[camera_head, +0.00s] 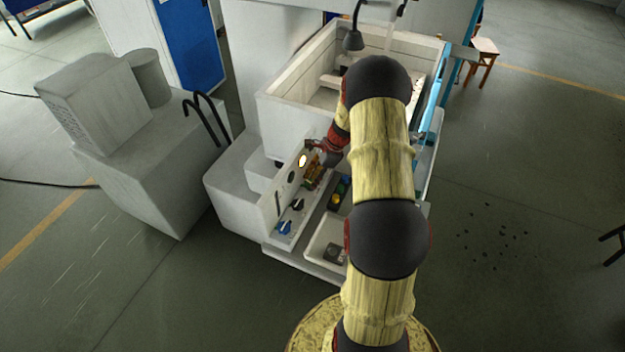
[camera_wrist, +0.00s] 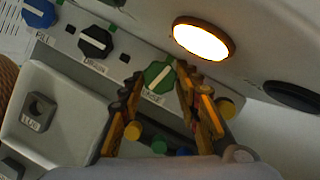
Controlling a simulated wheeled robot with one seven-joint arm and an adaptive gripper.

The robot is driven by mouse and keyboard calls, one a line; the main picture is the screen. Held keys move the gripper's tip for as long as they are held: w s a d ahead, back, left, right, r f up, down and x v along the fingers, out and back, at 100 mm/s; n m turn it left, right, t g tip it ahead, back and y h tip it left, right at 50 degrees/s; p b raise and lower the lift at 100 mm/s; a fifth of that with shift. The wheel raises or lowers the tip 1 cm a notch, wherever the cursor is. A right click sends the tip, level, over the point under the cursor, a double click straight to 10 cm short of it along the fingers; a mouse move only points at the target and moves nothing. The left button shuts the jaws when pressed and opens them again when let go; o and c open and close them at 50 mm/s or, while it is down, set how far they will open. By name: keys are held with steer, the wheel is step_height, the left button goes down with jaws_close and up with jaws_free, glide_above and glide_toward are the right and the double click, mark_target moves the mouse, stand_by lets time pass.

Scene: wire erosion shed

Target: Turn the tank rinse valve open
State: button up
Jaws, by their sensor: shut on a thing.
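The rinse valve is a green knob (camera_wrist: 158,80) with a pale pointer line on the sloping grey panel (camera_wrist: 128,52), above a partly hidden label. My gripper (camera_wrist: 157,90) has its yellow-and-black fingers on both sides of the knob and is shut on it. In the head view my gripper (camera_head: 314,172) is at the panel on the front of the machine, and the green knob cannot be made out there. A black knob (camera_wrist: 96,41) labelled DRAIN and a blue knob (camera_wrist: 38,12) labelled FILL sit to the left in the wrist view.
Yellow, green and blue buttons lie below my fingers. A pale tray (camera_wrist: 70,85) holds a grey block (camera_wrist: 39,111). The open tank (camera_head: 282,83) stands behind the panel.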

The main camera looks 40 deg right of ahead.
steer(key=o, duration=0.9)
steer(key=v, duration=1.2)
